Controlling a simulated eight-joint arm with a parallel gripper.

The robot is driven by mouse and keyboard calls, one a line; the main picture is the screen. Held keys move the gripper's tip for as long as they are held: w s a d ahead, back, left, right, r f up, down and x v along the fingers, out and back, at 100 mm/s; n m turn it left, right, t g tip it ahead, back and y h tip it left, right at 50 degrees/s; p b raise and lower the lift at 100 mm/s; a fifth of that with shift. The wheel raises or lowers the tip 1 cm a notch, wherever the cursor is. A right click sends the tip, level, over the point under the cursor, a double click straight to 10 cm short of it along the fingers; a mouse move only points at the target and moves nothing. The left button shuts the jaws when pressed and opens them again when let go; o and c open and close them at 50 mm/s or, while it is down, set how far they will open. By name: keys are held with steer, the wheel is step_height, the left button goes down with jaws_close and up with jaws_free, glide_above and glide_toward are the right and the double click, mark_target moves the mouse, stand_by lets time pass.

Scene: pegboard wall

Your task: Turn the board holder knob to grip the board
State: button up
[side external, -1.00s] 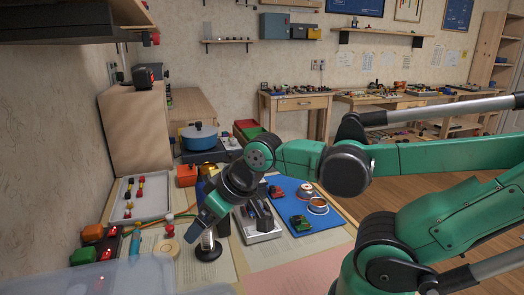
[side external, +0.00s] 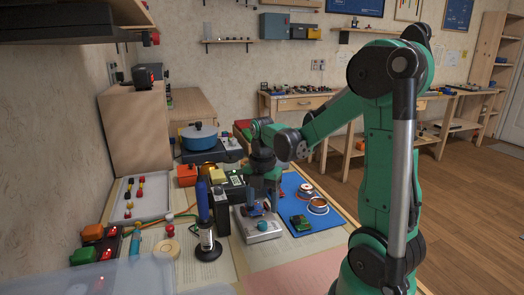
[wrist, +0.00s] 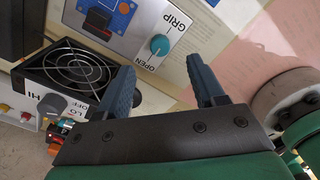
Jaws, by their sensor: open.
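The board holder (side external: 262,236) is a light grey block on the bench. A teal knob (side external: 262,226) sits on its near face. In the wrist view the knob (wrist: 159,44) is beside the words GRIP and OPEN, its white pointer mark toward OPEN's side. A blue board (wrist: 107,14) with dark parts is at the holder's upper left there. My gripper (wrist: 160,72) is open and empty, its two dark blue fingers apart. The knob lies beyond the fingertips, between them in the picture, not touched. In the side view my gripper (side external: 264,192) hangs over the holder's back, its fingertips partly unclear.
A fan unit (wrist: 75,65) with a HI/LO/OFF dial lies left of my fingers. A blue mat (side external: 325,217) with spools is at right. The pink sheet (side external: 295,265) in front is clear.

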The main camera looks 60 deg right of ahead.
mark_target(262, 223)
steer(key=shift+f, duration=2.7)
jaws_close()
